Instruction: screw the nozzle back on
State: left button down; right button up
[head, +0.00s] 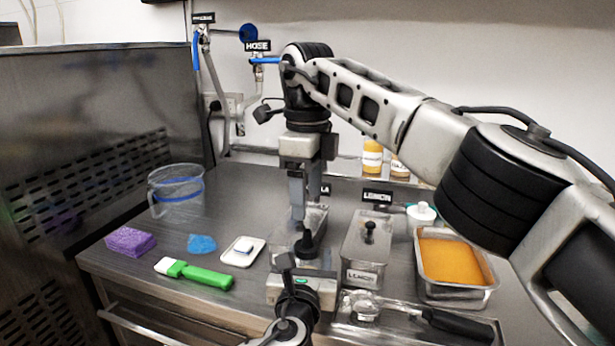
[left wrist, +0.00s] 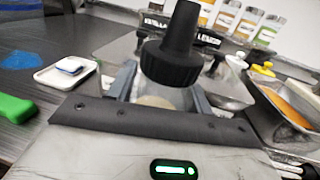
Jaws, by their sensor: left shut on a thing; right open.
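The black cone-shaped nozzle (head: 307,243) stands at the top of a pale bottle (left wrist: 158,101), held low in front of me. In the left wrist view the nozzle (left wrist: 172,52) has a wide ridged base and a tip leaning slightly right. I cannot tell whether it is threaded on. My left gripper (head: 304,270) is shut on the bottle, with its fingers on either side below the nozzle. My right gripper (head: 306,205) is open, pointing down just above the nozzle, with nothing seen between its fingers. Its fingers partly hide what lies behind.
To the left are a clear jug (head: 176,193), purple sponge (head: 130,241), blue cloth (head: 202,244), green-handled brush (head: 205,277) and small white tray (head: 243,251). To the right are a lidded lemon tub (head: 366,248) and an orange-filled pan (head: 455,291). A black-handled tool (head: 459,325) lies at the front right.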

jog(key=shift+r, duration=1.45)
pick_arm(q)
jog(key=c, duration=0.5)
grip_release()
jog(key=s, duration=0.5)
jog(key=s+a, duration=0.1)
jog(key=s, duration=0.4)
jog(key=s+a, duration=0.1)
jog(key=s, duration=0.4)
jog(key=shift+s+a, duration=0.1)
jog(key=shift+s, duration=0.3)
pick_arm(e)
jog(key=shift+f, duration=0.25)
